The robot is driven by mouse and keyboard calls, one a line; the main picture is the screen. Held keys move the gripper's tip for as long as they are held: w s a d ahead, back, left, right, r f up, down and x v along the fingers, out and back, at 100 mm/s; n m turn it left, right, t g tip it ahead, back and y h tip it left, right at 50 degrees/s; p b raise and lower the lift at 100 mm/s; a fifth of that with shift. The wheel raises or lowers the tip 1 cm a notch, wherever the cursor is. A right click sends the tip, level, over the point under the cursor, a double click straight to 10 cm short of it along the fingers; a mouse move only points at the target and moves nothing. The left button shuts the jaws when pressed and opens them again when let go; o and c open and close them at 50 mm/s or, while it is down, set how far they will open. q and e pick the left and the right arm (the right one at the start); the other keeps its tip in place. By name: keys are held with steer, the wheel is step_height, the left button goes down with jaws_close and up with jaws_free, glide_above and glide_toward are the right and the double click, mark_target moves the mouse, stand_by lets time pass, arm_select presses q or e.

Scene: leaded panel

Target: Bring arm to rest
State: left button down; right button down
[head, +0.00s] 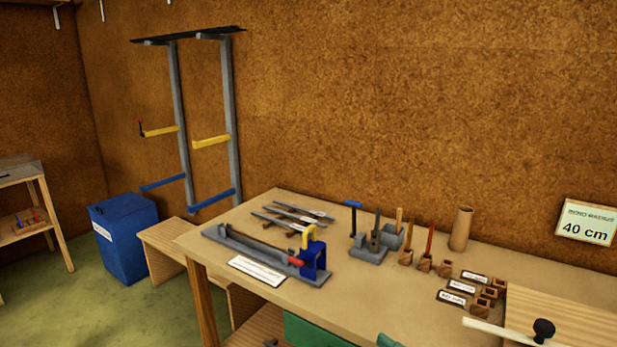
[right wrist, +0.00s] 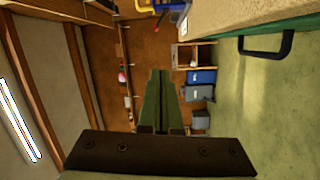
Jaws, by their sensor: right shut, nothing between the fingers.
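My right gripper (right wrist: 160,75) shows in the right wrist view as two green fingers closed together, with nothing between them. It is in open air beside the workbench, whose edge runs along the top right of that view. In the head view only a small green piece, which may be part of it, shows at the bottom edge. My left gripper is not in view. The workbench (head: 365,307) fills the lower right of the head view.
On the bench are a grey jig (head: 262,252) with a blue clamp (head: 313,260), tools, wooden blocks and a cardboard tube (head: 461,229). A green drawer front with a black handle (right wrist: 271,52) is under the bench top. A blue bin (head: 125,238) stands left, beside open floor.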

steer(key=s+f+m+g+h+p, duration=0.1)
steer(key=s+f+m+h, duration=0.4)
steer(key=s+f+m, duration=0.5)
steer(key=s+d+f+m+g+h+p, duration=0.1)
steer(key=s+f+m+g+h, duration=0.2)
steer(key=s+f+m, duration=0.7)
steer(key=s+m+h, duration=0.2)
steer(key=s, duration=0.3)
steer(key=shift+s+f+m, duration=0.2)
steer(key=shift+f+m, duration=0.1)
